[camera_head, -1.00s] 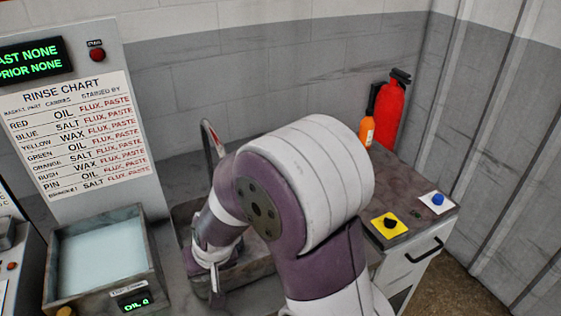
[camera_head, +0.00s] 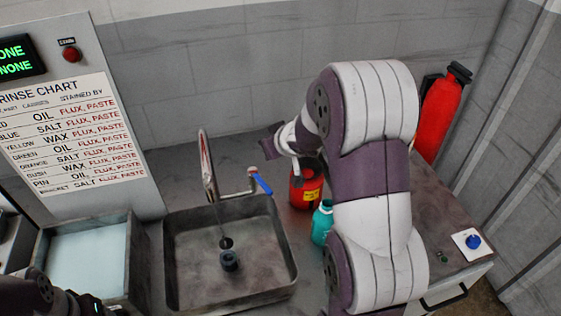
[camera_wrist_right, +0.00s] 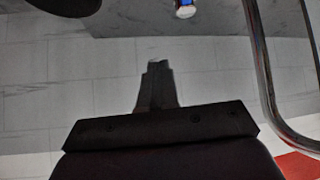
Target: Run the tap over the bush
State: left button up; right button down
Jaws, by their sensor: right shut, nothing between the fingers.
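The metal sink (camera_head: 180,292) stands on the bench. A small dark hollow cylinder, apparently the bush (camera_head: 230,262), stands on its floor, close to a dark round spot. The tap's curved spout (camera_head: 206,165) rises at the back of the sink. A thin line runs from it toward the bush; I cannot tell whether it is water. The tap's blue-ended lever (camera_head: 263,184) is right of the spout and shows in the wrist view (camera_wrist_right: 185,10). My right gripper (camera_head: 268,147) is shut and empty, above and behind the lever.
A red container (camera_head: 306,188) and a teal bottle (camera_head: 321,222) stand right of the sink, close to my right arm. A red extinguisher (camera_head: 441,115) is at the back right. A pale bath (camera_head: 88,262) adjoins the sink's left, below the rinse chart (camera_head: 70,135).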

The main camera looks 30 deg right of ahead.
aim_at(262, 182)
jog(key=w+d+r+n+y+p, duration=0.1)
jog(key=w+d+r+y+p, duration=0.1)
jog(key=w+d+r+y, duration=0.1)
jog(key=s+d+f+g+y+p, duration=0.35)
jog(key=s+d+g, duration=0.2)
jog(key=s, duration=0.35)
jog(key=w+a+f+p, duration=0.2)
jog(key=w+a+f, duration=0.1)
jog(key=a+f, duration=0.5)
jog(key=shift+a+f+n+p, duration=0.15)
jog(key=shift+a+n+p, duration=0.15)
jog(key=shift+a+p, duration=0.1)
jog(key=shift+t, duration=0.25)
